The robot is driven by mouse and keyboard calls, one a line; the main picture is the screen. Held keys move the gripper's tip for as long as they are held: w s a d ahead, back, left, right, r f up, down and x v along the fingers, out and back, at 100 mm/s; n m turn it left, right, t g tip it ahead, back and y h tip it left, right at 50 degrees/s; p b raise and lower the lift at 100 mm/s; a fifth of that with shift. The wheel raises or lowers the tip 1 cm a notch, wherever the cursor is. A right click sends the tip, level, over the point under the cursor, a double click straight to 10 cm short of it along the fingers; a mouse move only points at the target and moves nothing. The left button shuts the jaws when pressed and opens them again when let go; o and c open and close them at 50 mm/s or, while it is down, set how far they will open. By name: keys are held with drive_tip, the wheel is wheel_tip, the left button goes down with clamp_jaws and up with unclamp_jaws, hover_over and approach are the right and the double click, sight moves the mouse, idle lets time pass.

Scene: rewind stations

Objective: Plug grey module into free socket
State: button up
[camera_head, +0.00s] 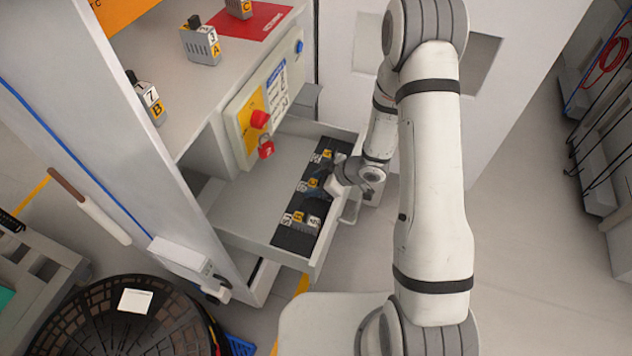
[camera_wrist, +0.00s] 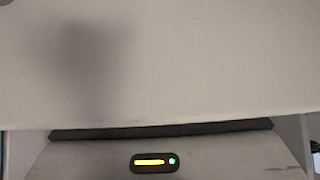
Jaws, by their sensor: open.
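Grey modules with yellow letter labels stand on the cabinet's upper shelf: one marked A (camera_head: 201,46), one marked B (camera_head: 149,104) and one marked C (camera_head: 240,8). I cannot tell which is the task's module. A black strip (camera_head: 290,238) in the open drawer holds several small pieces with yellow and white labels. My gripper (camera_head: 338,186) is open over the drawer's right side, close to the strip. A pale shape at its tips is too small to identify. No free socket can be made out. A pale, blurred surface fills most of the wrist view.
The pulled-out drawer (camera_head: 250,240) has raised walls and a handle at right. A panel (camera_head: 245,128) with a red knob and red padlock (camera_head: 266,149) stands above it. A black round basket (camera_head: 100,325) is at lower left.

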drive_tip(key=p+v, duration=0.1)
drive_tip(key=v, duration=0.7)
idle(0.4)
